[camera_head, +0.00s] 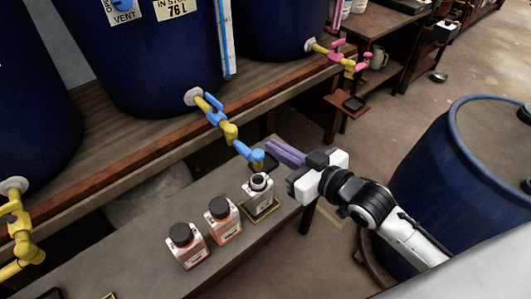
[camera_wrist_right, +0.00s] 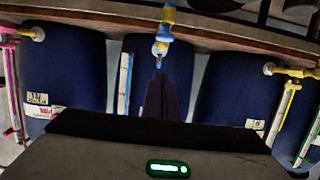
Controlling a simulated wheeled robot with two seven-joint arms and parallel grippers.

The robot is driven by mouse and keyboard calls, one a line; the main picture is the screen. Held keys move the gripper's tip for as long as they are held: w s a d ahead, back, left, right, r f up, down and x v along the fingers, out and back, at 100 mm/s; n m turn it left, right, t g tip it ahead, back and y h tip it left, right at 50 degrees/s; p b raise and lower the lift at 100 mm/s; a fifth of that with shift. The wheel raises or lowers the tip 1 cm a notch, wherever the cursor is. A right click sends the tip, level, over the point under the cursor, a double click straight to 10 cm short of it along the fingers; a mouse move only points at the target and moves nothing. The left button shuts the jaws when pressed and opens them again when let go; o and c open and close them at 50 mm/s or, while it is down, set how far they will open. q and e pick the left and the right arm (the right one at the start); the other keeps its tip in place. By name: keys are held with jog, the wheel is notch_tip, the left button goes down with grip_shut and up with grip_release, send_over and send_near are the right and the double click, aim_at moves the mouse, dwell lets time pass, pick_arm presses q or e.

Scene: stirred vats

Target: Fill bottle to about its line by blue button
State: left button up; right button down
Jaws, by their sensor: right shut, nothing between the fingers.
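An open bottle (camera_head: 259,194) with a dark neck ring and a pale label stands upright on the bench, under a yellow tap with blue parts (camera_head: 218,119). The tap's blue end (camera_head: 257,157) is just above the bottle mouth. The bottle's fill level and line are too small to tell. My right gripper (camera_head: 285,152) has its purple fingers shut and empty, just right of the blue tap end; I cannot tell whether they touch it. In the wrist view the dark fingers (camera_wrist_right: 160,96) point toward the blue tap (camera_wrist_right: 162,34). My left gripper is not in view.
Two capped bottles with reddish contents (camera_head: 187,246) (camera_head: 223,220) stand left of the open one on the low bench (camera_head: 150,228). Dark blue vats stand on the shelf behind, with yellow (camera_head: 18,226) and pink-handled (camera_head: 340,56) taps. A blue drum (camera_head: 440,180) stands at right.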

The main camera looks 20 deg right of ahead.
aim_at(258, 154)
jog(key=w+a+f+b, duration=0.1)
jog(key=w+f, duration=0.3)
jog(key=f, duration=0.1)
jog(key=shift+a, duration=0.25)
jog(key=shift+f, duration=0.1)
